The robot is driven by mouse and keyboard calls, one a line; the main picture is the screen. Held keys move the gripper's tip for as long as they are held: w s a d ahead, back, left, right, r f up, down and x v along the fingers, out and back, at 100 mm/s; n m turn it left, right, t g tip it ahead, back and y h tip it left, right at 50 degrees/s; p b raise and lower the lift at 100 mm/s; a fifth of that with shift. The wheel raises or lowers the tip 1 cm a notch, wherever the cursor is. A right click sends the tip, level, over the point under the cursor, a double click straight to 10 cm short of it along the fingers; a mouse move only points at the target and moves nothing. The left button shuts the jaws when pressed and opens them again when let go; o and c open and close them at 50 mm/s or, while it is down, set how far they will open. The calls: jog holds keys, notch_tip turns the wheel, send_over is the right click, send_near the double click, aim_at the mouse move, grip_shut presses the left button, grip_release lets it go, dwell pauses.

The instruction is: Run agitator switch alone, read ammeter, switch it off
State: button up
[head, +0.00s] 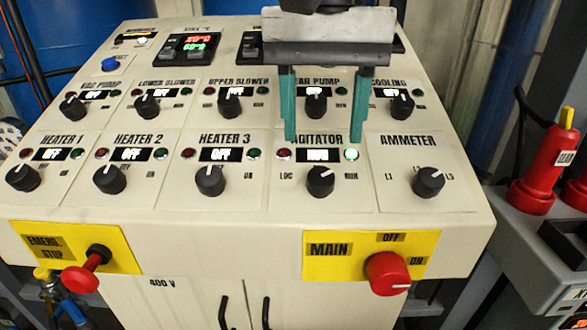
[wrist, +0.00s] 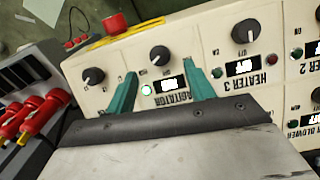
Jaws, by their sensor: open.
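The agitator switch (head: 320,181) is a black knob with its white mark turned up and right, toward RUN. Its display (head: 318,155) appears to read RUN, and the green lamp (head: 352,154) beside it is lit. My gripper (head: 323,139) is open and empty, its two teal fingers pointing down over the agitator label, partly hiding it. In the wrist view the agitator knob (wrist: 159,54) shows just beyond and between the fingertips, apart from them. The ammeter selector (head: 428,181) is a black knob to the right, marked L1 and L3. No ammeter reading is visible.
The heater and upper-row displays that I can read say OFF. The red main switch (head: 387,273) on its yellow plate points toward ON. The red emergency stop (head: 82,279) sticks out at front left. Red plugs (head: 535,185) stand at right. My gripper hides part of the top displays.

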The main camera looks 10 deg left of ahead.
aim_at(320, 176)
notch_tip(320, 176, down, 6)
jog(key=shift+f, duration=0.25)
jog(key=c, duration=1)
